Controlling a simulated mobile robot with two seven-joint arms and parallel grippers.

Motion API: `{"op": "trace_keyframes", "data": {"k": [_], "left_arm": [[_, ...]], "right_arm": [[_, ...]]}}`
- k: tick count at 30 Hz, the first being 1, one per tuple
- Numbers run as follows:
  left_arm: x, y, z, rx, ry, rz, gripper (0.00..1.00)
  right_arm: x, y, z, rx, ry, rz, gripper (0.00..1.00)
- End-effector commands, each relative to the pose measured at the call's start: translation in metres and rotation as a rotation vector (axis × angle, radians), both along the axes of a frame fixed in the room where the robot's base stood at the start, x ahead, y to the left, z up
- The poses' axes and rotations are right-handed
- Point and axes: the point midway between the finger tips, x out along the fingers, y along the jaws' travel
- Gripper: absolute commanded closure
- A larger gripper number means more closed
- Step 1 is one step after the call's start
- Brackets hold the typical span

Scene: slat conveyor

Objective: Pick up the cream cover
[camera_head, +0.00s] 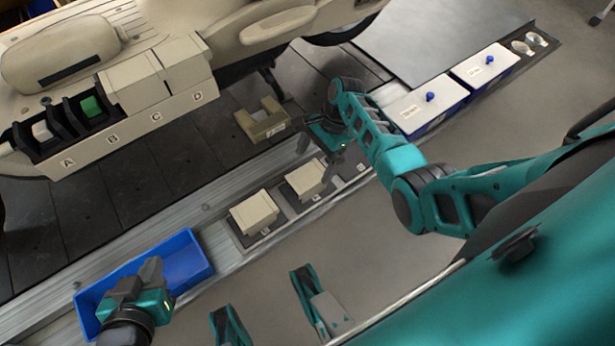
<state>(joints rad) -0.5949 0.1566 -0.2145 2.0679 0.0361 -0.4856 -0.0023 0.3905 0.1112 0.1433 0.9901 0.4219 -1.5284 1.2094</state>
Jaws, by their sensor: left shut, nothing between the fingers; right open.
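Two cream covers sit side by side in dark holders at the conveyor's near edge: a left cover (254,213) and a right cover (308,179). Two more cream block-shaped covers stand over the places marked C (134,82) and D (185,63) on the cream car body. My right gripper (318,151) is open and empty, just above and beyond the right cover; contact cannot be told. My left gripper (151,268) is shut and empty over the blue tray (190,252), well left of the covers.
Open dark slots A (43,135) and B (90,107) hold a white and a green block. A cream notched bracket (262,121) lies on the dark slats. White-lidded boxes (433,102) with blue knobs stand at right. A third holder (349,173) looks empty.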

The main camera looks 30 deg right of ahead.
Motion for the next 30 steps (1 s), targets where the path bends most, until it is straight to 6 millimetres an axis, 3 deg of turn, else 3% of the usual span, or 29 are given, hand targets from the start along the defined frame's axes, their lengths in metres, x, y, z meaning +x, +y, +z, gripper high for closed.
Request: {"op": "trace_keyframes", "data": {"k": [3, 10, 19, 27, 30], "left_arm": [[0.000, -0.002, -0.009, -0.002, 0.008, -0.004, 1.00], [0.005, -0.007, -0.002, -0.018, -0.012, -0.004, 1.00], [0.007, -0.016, -0.020, -0.034, 0.001, -0.017, 1.00], [0.009, -0.019, -0.011, -0.039, -0.009, -0.025, 1.00], [0.009, -0.019, -0.011, -0.039, -0.010, -0.025, 1.00]], "right_arm": [[-0.001, 0.006, -0.018, -0.001, 0.000, 0.001, 0.00], [-0.001, 0.010, -0.028, -0.002, -0.001, 0.002, 0.00], [-0.003, 0.022, -0.068, -0.001, 0.000, 0.002, 0.00], [-0.004, 0.024, -0.070, -0.003, -0.002, 0.001, 0.00], [-0.004, 0.024, -0.070, -0.003, -0.002, 0.001, 0.08]]}}
